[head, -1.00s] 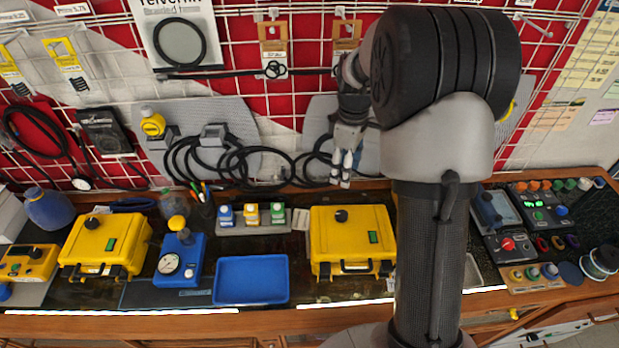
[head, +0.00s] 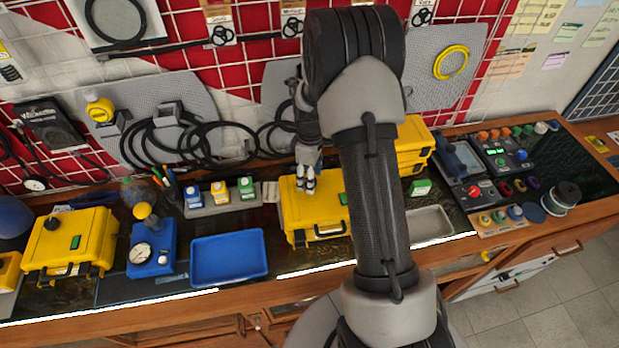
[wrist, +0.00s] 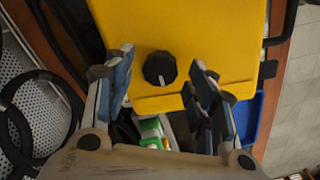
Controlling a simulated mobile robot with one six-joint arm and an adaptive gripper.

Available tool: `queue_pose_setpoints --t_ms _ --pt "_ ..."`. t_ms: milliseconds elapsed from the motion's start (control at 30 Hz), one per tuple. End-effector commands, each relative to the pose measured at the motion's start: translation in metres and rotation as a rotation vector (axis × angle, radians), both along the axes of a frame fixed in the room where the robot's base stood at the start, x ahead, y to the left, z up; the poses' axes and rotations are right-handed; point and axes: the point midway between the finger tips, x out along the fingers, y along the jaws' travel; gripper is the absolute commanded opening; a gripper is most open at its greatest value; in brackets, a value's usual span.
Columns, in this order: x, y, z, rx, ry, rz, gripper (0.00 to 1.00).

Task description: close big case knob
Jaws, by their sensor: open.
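A yellow case (head: 320,214) with a green label and dark handle stands on the bench in the middle of the head view. Its black round knob (wrist: 159,68) shows in the wrist view, on the yellow top (wrist: 180,30), with a small pale mark toward the lower side. My gripper (head: 306,184) is over this case in the head view and hides the knob there. In the wrist view my gripper (wrist: 163,66) is open, with one blue-grey finger on each side of the knob and gaps between. I cannot tell how high the fingertips are above it.
A blue tray (head: 229,259) and blue gauge box (head: 152,248) stand to the left, with another yellow case (head: 70,243) beyond. A rack of small bottles (head: 220,193) is close by. More yellow cases (head: 412,150) stand right, partly behind my arm.

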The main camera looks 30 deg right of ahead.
Motion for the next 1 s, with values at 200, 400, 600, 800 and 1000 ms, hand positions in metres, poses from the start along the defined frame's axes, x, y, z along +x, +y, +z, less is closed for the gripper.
queue_pose_setpoints --t_ms 200,400,600,800,1000 --pt "-0.0002 0.0003 -0.0075 0.0 0.0 0.0 0.51" --pt "-0.0002 0.0002 -0.0073 0.0 0.0 0.0 0.5" --pt "-0.0002 0.0002 -0.0072 0.0 0.0 0.0 0.36" --pt "-0.0002 0.0002 -0.0072 0.0 0.0 0.0 0.23" --pt "-0.0003 0.0002 -0.0071 0.0 0.0 0.0 0.1"
